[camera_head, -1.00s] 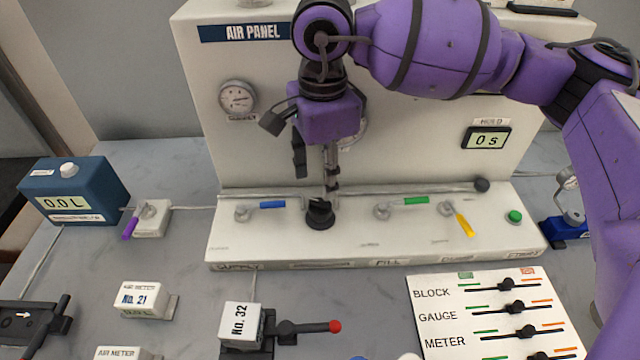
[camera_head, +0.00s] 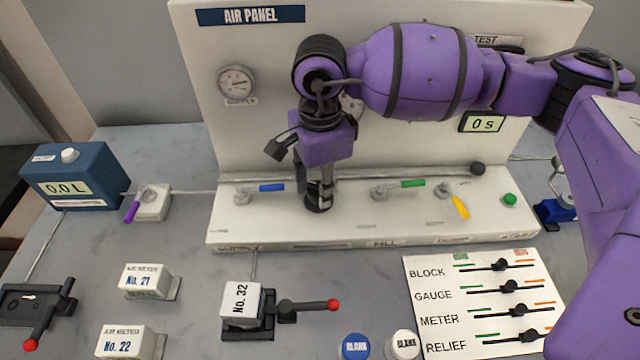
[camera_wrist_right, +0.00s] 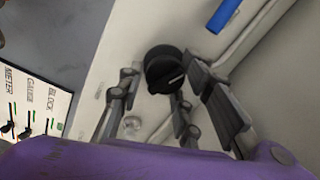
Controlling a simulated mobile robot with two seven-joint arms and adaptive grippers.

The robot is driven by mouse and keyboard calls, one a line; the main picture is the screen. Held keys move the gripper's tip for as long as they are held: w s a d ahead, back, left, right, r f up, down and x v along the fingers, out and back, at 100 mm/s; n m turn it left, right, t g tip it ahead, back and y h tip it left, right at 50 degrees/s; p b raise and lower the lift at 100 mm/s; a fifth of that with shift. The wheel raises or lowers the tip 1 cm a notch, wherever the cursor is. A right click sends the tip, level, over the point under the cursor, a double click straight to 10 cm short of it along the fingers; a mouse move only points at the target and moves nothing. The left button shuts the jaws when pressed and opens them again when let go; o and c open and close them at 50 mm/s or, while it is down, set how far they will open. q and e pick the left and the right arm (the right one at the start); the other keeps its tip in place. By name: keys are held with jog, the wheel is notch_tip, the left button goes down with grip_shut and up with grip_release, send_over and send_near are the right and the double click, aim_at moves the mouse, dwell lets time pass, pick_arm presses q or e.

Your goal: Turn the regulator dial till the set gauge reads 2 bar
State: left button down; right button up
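The regulator dial (camera_head: 318,204) is a black knob on the white ledge of the air panel, mostly covered by my right gripper in the head view. The right wrist view shows the dial (camera_wrist_right: 164,72) between the fingers, with a pale mark on its face. My right gripper (camera_wrist_right: 163,78) is open around the dial, pointing down, with gaps seeming to remain at its sides. It also shows in the head view (camera_head: 319,190). A gauge (camera_head: 352,108) behind my right arm is mostly hidden; its reading cannot be seen. My left gripper is not in view.
The supply gauge (camera_head: 236,84) is on the panel's left. A blue-handled valve (camera_head: 270,188) is left of the dial, a green-handled valve (camera_head: 412,183) and a yellow one (camera_head: 460,207) to its right. Block No. 32 (camera_head: 241,304) with a red-tipped lever stands in front.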

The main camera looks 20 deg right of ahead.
jog(key=shift+f, duration=0.1)
jog(key=c, duration=0.5)
jog(key=shift+n, duration=0.4)
jog(key=shift+s, duration=0.1)
jog(key=o, duration=1)
jog(key=shift+s, duration=0.1)
jog(key=shift+c, duration=0.2)
jog(key=shift+r, duration=0.6)
notch_tip(320, 180, up, 11)
